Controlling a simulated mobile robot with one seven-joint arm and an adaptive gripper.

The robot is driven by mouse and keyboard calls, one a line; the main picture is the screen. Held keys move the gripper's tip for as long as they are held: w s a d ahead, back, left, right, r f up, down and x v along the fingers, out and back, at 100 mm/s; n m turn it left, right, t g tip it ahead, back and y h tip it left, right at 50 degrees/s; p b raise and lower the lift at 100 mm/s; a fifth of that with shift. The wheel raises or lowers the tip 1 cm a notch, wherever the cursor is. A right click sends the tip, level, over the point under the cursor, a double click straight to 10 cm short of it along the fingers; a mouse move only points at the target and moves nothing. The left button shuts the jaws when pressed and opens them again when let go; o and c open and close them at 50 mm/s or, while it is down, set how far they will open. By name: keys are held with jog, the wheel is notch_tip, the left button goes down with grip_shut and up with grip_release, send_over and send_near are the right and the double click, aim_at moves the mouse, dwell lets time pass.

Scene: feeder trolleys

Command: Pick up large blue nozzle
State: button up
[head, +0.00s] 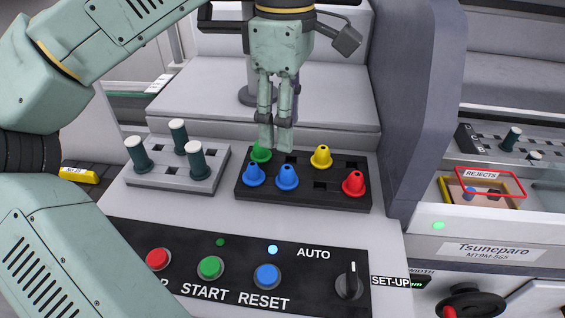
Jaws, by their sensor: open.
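A black nozzle holder (310,200) sits on the grey machine top. Two blue nozzles stand upright in its front row, the left blue nozzle (253,175) and the right blue nozzle (287,178). They look close in size, and I cannot tell surely which is the large one. A green nozzle (260,153) and a yellow nozzle (321,157) stand in the back row, a red nozzle (354,184) at front right. My gripper (277,146) points down over the back row beside the green nozzle, behind the blue ones. It is open with nothing visible between its fingers.
A grey block (190,180) with several dark, white-topped pegs stands left of the holder. A button panel (325,275) lies in front. A tall grey housing (420,110) rises at right, with a rejects bin (445,188) beyond it. Some holder slots are empty.

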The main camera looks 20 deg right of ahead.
send_over(288, 168)
jog(key=f, duration=0.4)
jog(key=shift+s+a+f, duration=0.1)
jog(key=shift+a+f, duration=0.1)
jog(key=shift+a, duration=0.1)
jog(key=shift+d+f+p, duration=0.15)
jog(key=shift+f+p, duration=0.35)
jog(key=shift+f, duration=0.85)
jog(key=shift+d+f+p, duration=0.15)
jog(key=shift+f+p, duration=0.35)
jog(key=shift+f, duration=0.85)
jog(key=shift+c, duration=0.5)
grip_shut()
